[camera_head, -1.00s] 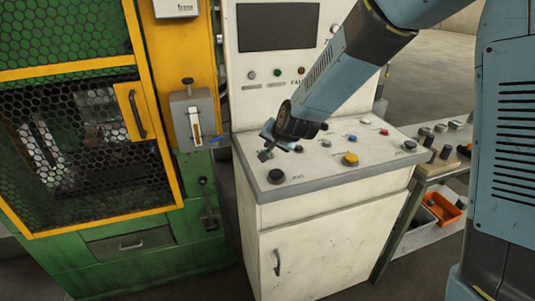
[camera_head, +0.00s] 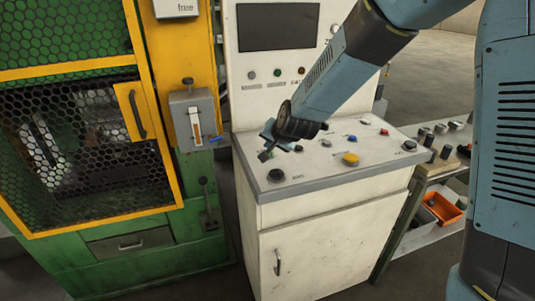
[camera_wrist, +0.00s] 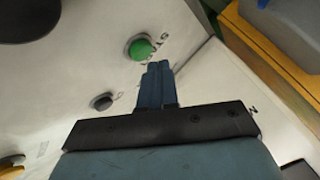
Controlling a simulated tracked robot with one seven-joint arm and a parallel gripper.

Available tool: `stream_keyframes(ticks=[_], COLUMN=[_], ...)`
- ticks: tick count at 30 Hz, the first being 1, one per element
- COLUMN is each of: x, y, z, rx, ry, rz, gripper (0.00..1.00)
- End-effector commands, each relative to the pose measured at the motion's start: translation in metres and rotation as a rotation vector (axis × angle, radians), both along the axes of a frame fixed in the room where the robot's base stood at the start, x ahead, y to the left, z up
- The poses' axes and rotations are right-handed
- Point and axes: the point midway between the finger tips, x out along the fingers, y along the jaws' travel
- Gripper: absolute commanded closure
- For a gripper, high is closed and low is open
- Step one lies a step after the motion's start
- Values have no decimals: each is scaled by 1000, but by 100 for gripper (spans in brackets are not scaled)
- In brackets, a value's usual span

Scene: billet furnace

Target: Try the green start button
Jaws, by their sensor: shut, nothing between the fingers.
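The green button (camera_wrist: 140,47) is a domed cap in a dark collar on a white panel in the wrist view, with partly hidden black lettering beside it. My gripper (camera_wrist: 158,68) is shut and empty. Its blue fingertips show just below and right of the button in that view; I cannot tell whether they touch it. The green button cannot be picked out there, apparently hidden by my gripper.
A black knob (camera_head: 276,175) and a yellow button (camera_head: 350,159) sit on the desk with several smaller controls. An upright panel with a dark screen (camera_head: 277,27) stands behind. The green and yellow furnace (camera_head: 160,110) is close on the left. A shelf with an orange bin (camera_head: 443,207) stands right.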

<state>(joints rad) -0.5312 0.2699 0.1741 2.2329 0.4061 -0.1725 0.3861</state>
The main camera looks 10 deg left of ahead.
Motion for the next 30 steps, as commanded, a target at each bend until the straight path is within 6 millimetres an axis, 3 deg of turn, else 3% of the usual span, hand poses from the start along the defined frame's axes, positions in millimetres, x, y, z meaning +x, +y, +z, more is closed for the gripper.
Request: stream_keyframes(ticks=[30], x=[1], y=[0], z=[-10], rx=[-1], ry=[0], rz=[-1], gripper=[100])
